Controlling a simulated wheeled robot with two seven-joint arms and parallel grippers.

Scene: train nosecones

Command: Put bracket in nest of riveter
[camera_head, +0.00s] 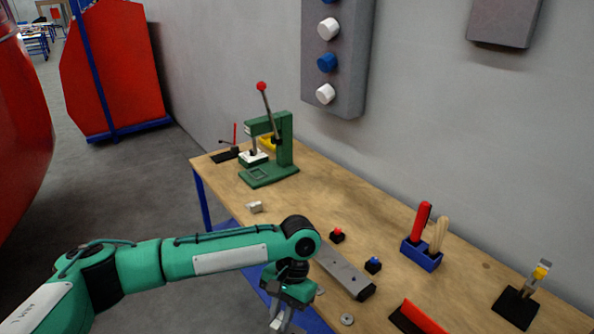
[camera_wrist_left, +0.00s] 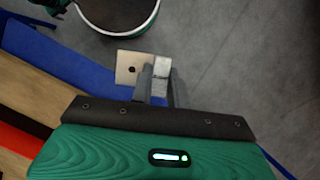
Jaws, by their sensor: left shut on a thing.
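The green riveter (camera_head: 285,151) stands toward the far end of the wooden table, with a red-knobbed lever. A small square frame, likely the nest (camera_head: 258,174), lies on its base and looks empty. My left gripper (camera_head: 279,325) is low at the table's front side, well apart from the riveter. In the left wrist view my left gripper (camera_wrist_left: 161,88) is shut on the bracket (camera_wrist_left: 129,68), a pale metal plate with a dark hole and a bent part at the fingertips. The bracket is not clear in the head view. My right gripper is out of view.
A small metal piece (camera_head: 254,207) lies on the table before the riveter. A grey bar (camera_head: 343,272), red button (camera_head: 338,235), blue button (camera_head: 373,265) and blue tool holder (camera_head: 421,255) are to the right. A round bin (camera_wrist_left: 118,15) stands on the floor.

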